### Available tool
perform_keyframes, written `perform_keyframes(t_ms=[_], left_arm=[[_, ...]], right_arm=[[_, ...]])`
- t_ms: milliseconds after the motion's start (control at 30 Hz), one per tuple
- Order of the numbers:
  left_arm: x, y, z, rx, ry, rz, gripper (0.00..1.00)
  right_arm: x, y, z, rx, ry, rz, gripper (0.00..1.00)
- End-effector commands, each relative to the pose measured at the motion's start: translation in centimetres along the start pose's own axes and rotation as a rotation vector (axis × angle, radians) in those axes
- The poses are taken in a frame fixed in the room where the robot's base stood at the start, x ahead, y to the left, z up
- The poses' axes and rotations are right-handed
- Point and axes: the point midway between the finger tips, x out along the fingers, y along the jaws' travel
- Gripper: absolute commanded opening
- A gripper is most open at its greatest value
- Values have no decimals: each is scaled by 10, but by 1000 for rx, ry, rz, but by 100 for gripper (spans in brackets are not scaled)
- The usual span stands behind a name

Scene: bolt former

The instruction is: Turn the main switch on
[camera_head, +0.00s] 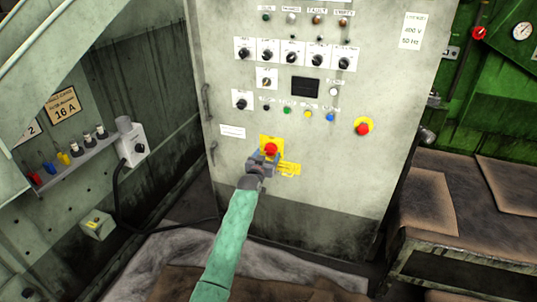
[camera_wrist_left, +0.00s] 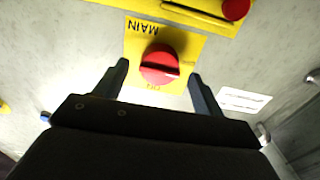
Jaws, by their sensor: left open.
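The main switch is a red rotary knob (camera_head: 271,149) on a yellow plate, low on the front of the grey cabinet. In the left wrist view the knob (camera_wrist_left: 160,64) shows upside down with the plate, under the word MAIN, and its raised grip looks roughly level across the picture. Lettering at the plate's other edge is partly hidden and hard to read. My left gripper (camera_wrist_left: 158,71) is open, with one finger on each side of the knob; whether they touch it I cannot tell. In the head view the left gripper (camera_head: 264,160) covers the plate's lower part. My right gripper is out of view.
A yellow bracket-like part (camera_head: 290,169) sits just below and right of the switch. A red emergency button (camera_head: 362,129) is farther right. Rows of selector knobs (camera_head: 292,57) and lamps are above. A workbench (camera_head: 460,205) stands at the right.

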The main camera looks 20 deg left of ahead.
Motion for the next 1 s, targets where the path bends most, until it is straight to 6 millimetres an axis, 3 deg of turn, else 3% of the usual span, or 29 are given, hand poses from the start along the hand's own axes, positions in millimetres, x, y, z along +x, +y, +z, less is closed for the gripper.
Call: perform_keyframes(t_ms=[200,533,767,1000], left_arm=[[16,0,1,-1,-2,0,69],[17,0,1,0,-2,0,69],[17,0,1,0,-2,0,25],[17,0,0,15,-2,1,25]], right_arm=[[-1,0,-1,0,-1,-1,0],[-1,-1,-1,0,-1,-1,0],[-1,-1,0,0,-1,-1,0],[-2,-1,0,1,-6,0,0]])
